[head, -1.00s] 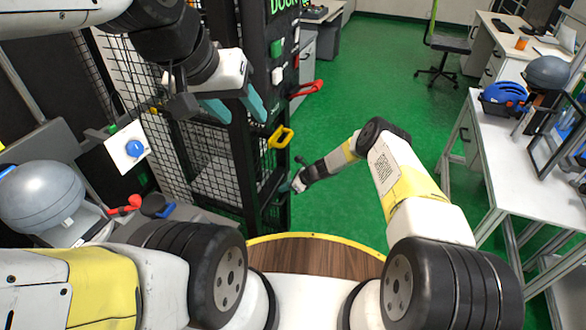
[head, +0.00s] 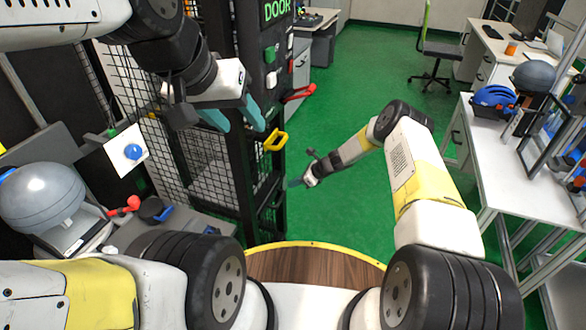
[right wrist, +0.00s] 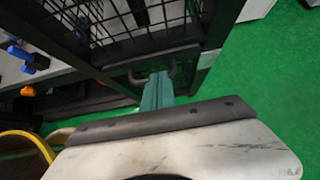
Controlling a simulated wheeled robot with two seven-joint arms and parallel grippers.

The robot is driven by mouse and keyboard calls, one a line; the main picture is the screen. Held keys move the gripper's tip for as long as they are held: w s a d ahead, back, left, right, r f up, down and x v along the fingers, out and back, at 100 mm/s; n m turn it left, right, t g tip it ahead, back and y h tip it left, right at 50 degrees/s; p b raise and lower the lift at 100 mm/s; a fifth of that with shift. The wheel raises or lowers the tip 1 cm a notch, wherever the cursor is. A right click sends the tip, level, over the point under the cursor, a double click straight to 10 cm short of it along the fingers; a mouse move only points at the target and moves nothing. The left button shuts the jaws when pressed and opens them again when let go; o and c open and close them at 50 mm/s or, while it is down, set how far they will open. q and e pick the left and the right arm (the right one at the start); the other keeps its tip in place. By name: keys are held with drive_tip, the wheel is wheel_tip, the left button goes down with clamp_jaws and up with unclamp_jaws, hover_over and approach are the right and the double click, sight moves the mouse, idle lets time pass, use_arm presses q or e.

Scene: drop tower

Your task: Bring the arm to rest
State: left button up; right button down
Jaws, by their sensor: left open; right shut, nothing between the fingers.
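My left gripper (head: 236,117) is in the upper left of the head view. Its two teal fingers are spread apart with nothing between them, in front of the black mesh tower. My right arm reaches down and away in the middle of the head view. My right gripper (head: 294,183) is small there, near the tower's lower right edge. In the right wrist view its teal fingers (right wrist: 157,90) are together and empty. They point toward a dark handle-like bar at the foot of the mesh; I cannot tell whether they touch it.
The black mesh tower (head: 210,172) has a yellow handle (head: 276,140), a red lever (head: 299,93) and a DOOR sign (head: 277,10). Green floor between is clear.

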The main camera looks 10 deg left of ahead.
drive_tip(key=s+d+r+n+h, duration=0.1)
drive_tip(key=d+r+n, duration=0.15)
drive_tip(key=r, duration=0.85)
drive_tip(key=s+d+r+n, duration=0.15)
drive_tip(key=r+n, duration=0.25)
drive_tip(key=r, duration=0.6)
drive_tip(key=s+d+r+n+h, duration=0.1)
drive_tip(key=d+r+n, duration=0.2)
drive_tip(key=r, duration=0.8)
drive_tip(key=s+d+r+n+t+h, duration=0.1)
drive_tip(key=s+d+r+n, duration=0.2)
drive_tip(key=s+r, duration=0.45)
drive_tip(key=s+d+r+n+h, duration=0.1)
drive_tip(key=s+d+r+n, duration=0.25)
drive_tip(key=s+r, duration=0.35)
drive_tip(key=s+d+r+n+t, duration=0.1)
drive_tip(key=s+d+r+n, duration=0.1)
drive_tip(key=s, duration=0.5)
drive_tip(key=s+d+r+n+t+h, duration=0.1)
drive_tip(key=s+d+r, duration=0.1)
drive_tip(key=s+d, duration=0.2)
drive_tip(key=s+d+r+n+h, duration=0.1)
drive_tip(key=s+d+n, duration=0.1)
drive_tip(key=s, duration=0.8)
drive_tip(key=shift+s+d+r+n+t, duration=0.3)
drive_tip(key=shift+d+r+t, duration=0.1)
drive_tip(key=shift+d, duration=0.1)
